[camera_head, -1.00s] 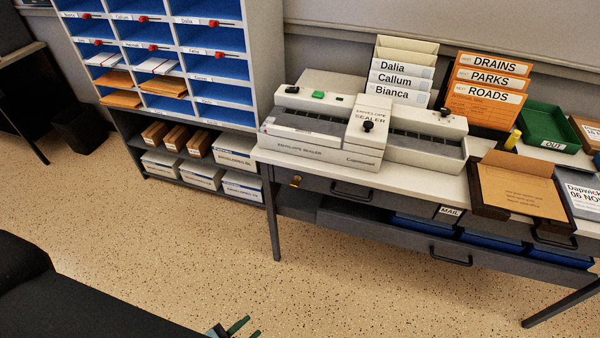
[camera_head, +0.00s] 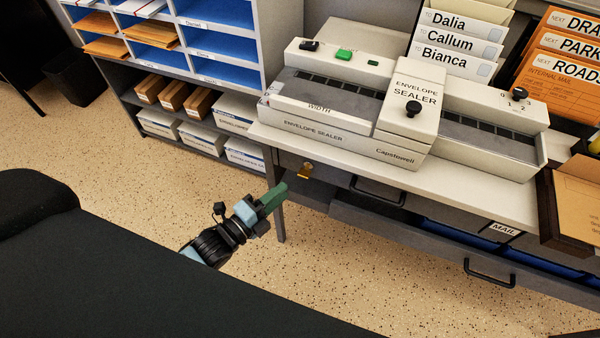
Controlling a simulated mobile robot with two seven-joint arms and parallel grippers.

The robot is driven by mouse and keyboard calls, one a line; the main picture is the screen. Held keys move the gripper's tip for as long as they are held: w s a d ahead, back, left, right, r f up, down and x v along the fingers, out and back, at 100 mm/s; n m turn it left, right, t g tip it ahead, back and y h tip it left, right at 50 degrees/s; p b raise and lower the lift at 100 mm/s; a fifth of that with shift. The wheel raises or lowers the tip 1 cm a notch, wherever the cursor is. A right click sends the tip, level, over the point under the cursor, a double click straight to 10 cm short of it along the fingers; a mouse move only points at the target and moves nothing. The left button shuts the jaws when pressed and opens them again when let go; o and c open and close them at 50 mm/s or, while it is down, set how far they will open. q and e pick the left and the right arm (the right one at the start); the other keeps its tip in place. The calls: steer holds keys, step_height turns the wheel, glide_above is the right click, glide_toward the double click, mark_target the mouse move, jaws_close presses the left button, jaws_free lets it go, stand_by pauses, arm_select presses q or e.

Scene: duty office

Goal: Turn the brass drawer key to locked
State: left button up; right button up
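The brass drawer key (camera_head: 305,171) sits in the front of the upper drawer (camera_head: 340,181), near the left end of the desk, below the envelope sealer. It is small here, and I cannot tell its exact turn angle. My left gripper (camera_head: 278,193), with green fingers, is left of and below the key, by the desk's left front leg. It points up and right toward the key, with a small gap showing in the picture. Its fingers overlap in this view, so their opening is unclear. My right gripper is not in view.
The envelope sealer (camera_head: 330,131) stands on the desktop above the key. A black handle (camera_head: 378,193) is right of the key. A lower drawer front (camera_head: 440,249) seems to stand out below, with blue trays behind. The desk leg (camera_head: 279,222) is close to my gripper. Open floor lies left.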

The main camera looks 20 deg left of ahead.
mark_target(301, 176)
arm_select(q)
steer(key=x, duration=0.7)
steer(key=shift+w+d, duration=0.1)
steer(key=shift+w, duration=0.15)
jaws_close()
